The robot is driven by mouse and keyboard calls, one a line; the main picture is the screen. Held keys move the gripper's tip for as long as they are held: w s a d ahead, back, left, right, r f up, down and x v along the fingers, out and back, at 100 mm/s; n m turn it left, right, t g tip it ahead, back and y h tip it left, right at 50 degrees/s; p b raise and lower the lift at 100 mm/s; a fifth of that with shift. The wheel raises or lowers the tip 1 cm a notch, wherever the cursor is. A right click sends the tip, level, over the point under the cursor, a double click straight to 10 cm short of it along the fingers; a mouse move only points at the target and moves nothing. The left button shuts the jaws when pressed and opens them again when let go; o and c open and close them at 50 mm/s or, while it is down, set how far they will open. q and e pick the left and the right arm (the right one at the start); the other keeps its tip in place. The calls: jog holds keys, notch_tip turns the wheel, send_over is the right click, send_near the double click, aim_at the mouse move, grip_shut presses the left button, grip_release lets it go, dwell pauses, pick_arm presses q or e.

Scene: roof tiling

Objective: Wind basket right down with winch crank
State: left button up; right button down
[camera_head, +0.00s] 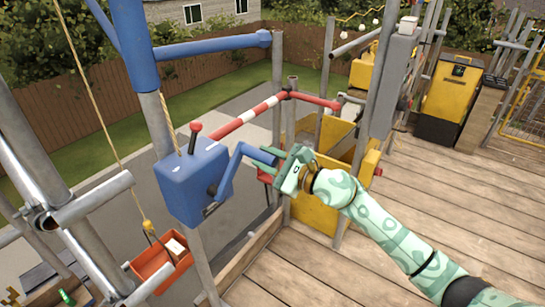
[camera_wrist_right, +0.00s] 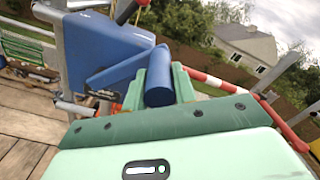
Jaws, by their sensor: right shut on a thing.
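The blue winch (camera_head: 194,183) is mounted on a grey pole, left of centre in the head view; it also shows in the right wrist view (camera_wrist_right: 98,45). Its blue crank (camera_head: 231,172) rises from the front of the box to a cylindrical handle (camera_wrist_right: 158,78). My right gripper (camera_head: 276,168) is shut on this handle, with green fingers on both sides of it in the wrist view. The orange basket (camera_head: 148,270) hangs from a rope with a yellow hook (camera_head: 148,227) at lower left, beyond scaffold tubes. A small white item lies in it. My left gripper is not in view.
A yellow bin (camera_head: 312,205) stands behind my right gripper. The plank deck (camera_head: 440,200) is mostly clear at right.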

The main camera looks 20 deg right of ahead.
jog(key=s+a+r+n+p, duration=0.4)
jog(key=a+n+p, duration=0.3)
jog(key=p, duration=0.3)
jog(key=shift+s+a+n+p, duration=0.3)
jog(key=shift+s, duration=0.6)
jog(key=c, duration=1.2)
grip_release()
jog(key=shift+c, duration=0.2)
jog(key=shift+o, duration=0.6)
jog(key=shift+s+a, duration=0.1)
jog(key=b+v, duration=0.1)
jog(key=v, duration=1.5)
